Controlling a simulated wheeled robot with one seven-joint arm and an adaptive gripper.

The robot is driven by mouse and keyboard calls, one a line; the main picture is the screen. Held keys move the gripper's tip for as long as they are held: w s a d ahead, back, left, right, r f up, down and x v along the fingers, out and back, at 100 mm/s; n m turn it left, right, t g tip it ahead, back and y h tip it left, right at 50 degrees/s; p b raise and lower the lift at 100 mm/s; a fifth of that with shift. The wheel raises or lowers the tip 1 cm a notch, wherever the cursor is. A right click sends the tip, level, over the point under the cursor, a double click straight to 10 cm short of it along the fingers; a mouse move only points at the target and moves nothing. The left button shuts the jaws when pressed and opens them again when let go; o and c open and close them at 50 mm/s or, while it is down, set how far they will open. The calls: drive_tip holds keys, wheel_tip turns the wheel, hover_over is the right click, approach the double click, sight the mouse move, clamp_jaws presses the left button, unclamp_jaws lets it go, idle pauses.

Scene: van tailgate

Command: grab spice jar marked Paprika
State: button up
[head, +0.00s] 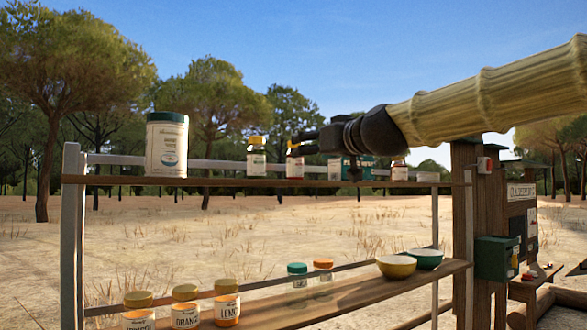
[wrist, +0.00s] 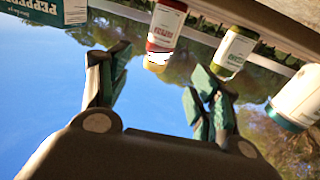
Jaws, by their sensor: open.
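A jar with red contents, a white label with red lettering and a yellow cap stands on the upper shelf (head: 120,180); I take it for the paprika jar (head: 295,168), though its label is too small to read surely. It also shows upside down in the wrist view (wrist: 166,24). My gripper (head: 303,143) is open and empty, level with the jar's upper part and partly hiding it in the head view. In the wrist view the jar appears beyond the gap between my fingers (wrist: 155,85), apart from them.
A yellow-capped jar with a green-lettered label (head: 256,161) and a large white canister (head: 167,148) stand left of it. A teal pepper box (wrist: 40,10) and another jar (head: 399,173) stand right. The lower shelf (head: 300,305) holds jars and bowls (head: 397,267).

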sight(295, 161)
drive_tip(key=w+b, duration=0.1)
drive_tip(key=w+f+b, duration=0.1)
drive_tip(key=shift+w+a, duration=0.2)
drive_tip(key=shift+w, duration=0.1)
drive_tip(key=shift+w+a+r+b, duration=0.3)
drive_tip(key=shift+w+a+b, duration=0.1)
drive_tip(key=shift+w+a, duration=0.3)
drive_tip(key=shift+w+a+r+p, duration=0.2)
drive_tip(key=shift+w+p, duration=0.35)
drive_tip(key=shift+p, duration=0.25)
drive_tip(key=shift+w+a+p, duration=0.15)
drive_tip(key=shift+w+p, duration=0.2)
drive_tip(key=shift+p, duration=0.05)
drive_tip(key=shift+f+p+x, duration=0.15)
drive_tip(key=shift+p+x, duration=0.3)
drive_tip(key=shift+x, duration=0.35)
drive_tip(key=shift+f+p+x, duration=0.1)
drive_tip(key=shift+p+x, duration=0.3)
drive_tip(key=shift+x, duration=0.45)
drive_tip(key=shift+s, duration=0.1)
drive_tip(key=c, duration=1.2)
